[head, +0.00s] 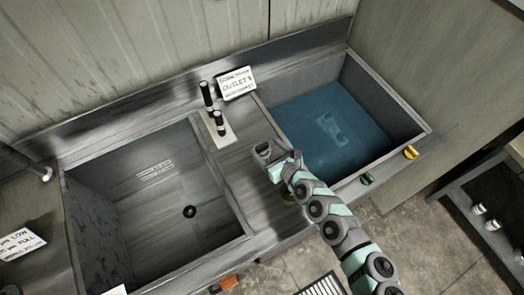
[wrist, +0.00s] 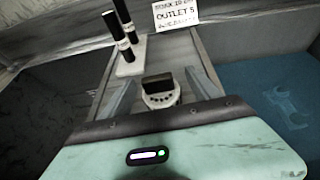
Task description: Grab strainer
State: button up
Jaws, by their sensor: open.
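The strainer seems to be the small pale round piece with dark holes and a dark block-shaped top (wrist: 160,97) in the wrist view. It sits on the grey strip between the two basins, between my fingers as seen from the wrist. My gripper (wrist: 158,90) is open, with one grey finger to either side of it. I cannot tell whether the fingers touch it. In the head view my gripper (head: 268,153) is over the divider between the basins, where it largely hides the strainer.
Two black-handled posts on a white plate (head: 219,132) stand close behind my gripper, beside an outlet sign (head: 236,84). The left basin (head: 135,225) is empty with a dark drain hole (head: 190,211). The right basin (head: 385,85) holds blue water over a wrench-like shape. Green (head: 367,179) and yellow (head: 411,152) knobs line its front.

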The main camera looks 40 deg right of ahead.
aim_at(261, 145)
jog(key=shift+a+x, duration=0.15)
jog(key=shift+x, duration=1.35)
jog(key=shift+a+x, duration=0.1)
jog(key=shift+x, duration=1.35)
jog(key=c, duration=1.5)
jog(key=shift+p, duration=0.3)
jog(key=shift+c, duration=0.2)
